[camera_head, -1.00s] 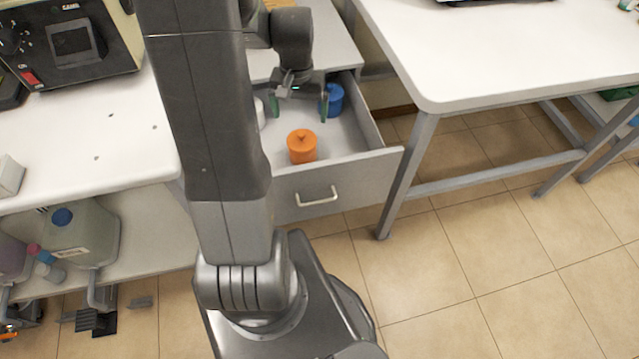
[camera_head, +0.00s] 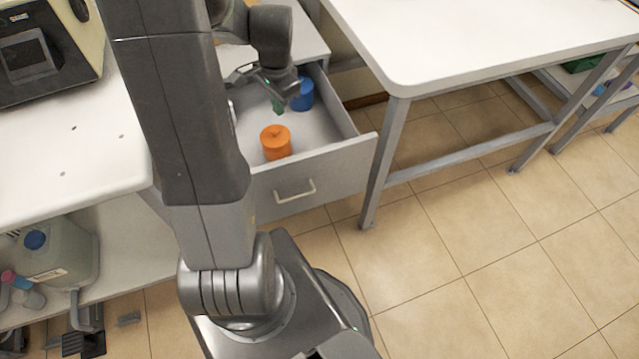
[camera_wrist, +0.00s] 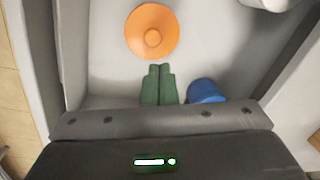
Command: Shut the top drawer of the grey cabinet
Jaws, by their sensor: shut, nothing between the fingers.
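The top drawer (camera_head: 330,170) of the grey cabinet (camera_head: 308,45) is pulled well out, its front facing me with a light handle (camera_head: 295,192). Inside lie an orange lidded container (camera_head: 276,143) and a blue one (camera_head: 302,95). My gripper (camera_head: 278,106) is over the inside of the drawer, near the blue container. In the wrist view my green fingertips (camera_wrist: 158,84) are together with nothing between them. The orange container (camera_wrist: 152,32) is just ahead of them and the blue container (camera_wrist: 205,91) is to their right. A white object (camera_wrist: 265,4) shows at the top right.
A white table (camera_head: 460,45) with grey legs stands right of the drawer, one leg close to the drawer front's right end. A white bench (camera_head: 80,150) is at the left. The tiled floor (camera_head: 450,250) in front is clear.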

